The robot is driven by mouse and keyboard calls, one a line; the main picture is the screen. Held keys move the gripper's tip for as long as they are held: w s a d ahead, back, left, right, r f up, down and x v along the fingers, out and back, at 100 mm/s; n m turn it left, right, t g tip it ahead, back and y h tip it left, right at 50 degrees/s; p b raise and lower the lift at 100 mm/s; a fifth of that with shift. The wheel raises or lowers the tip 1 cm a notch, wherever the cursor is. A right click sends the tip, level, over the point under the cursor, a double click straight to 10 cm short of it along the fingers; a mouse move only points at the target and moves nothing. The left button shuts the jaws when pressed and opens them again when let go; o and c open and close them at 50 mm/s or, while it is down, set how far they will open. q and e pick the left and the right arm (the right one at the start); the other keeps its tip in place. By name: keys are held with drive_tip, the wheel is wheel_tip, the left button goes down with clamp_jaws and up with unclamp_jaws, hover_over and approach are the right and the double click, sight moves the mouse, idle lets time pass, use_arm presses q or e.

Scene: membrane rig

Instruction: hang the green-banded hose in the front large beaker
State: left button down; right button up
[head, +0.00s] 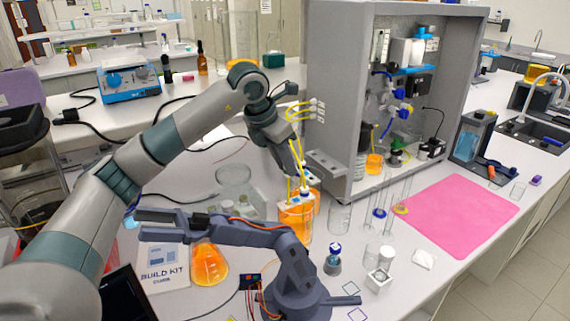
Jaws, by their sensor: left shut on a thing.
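My left gripper (299,168) points down just above two beakers of orange liquid and is shut on a thin yellow hose (296,144). Yellow hoses loop from white ports (317,104) on the side of the grey cabinet, past the gripper. One yellow length drops toward the front large beaker (295,226). I cannot make out a green band, nor whether the hose end is inside the glass. A second orange beaker (313,199) stands close behind and to the right. White clip-like pieces sit at the beakers' rims. My right gripper is not in view.
A small grey-blue desktop arm (290,275) stands in front of the beakers, its link reaching left. An orange flask (209,265) is at left. The grey cabinet (333,85) rises close at right. Glass cylinders stand right; a pink mat (458,220) lies clear beyond them.

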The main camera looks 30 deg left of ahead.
use_arm(q)
drive_tip(key=shift+f, duration=0.2)
drive_tip(key=shift+f+b, duration=1.95)
drive_tip(key=shift+f, duration=1.75)
drive_tip(key=shift+f+b, duration=0.3)
drive_tip(key=shift+f, duration=0.55)
drive_tip(key=c, duration=1.5)
unclamp_jaws()
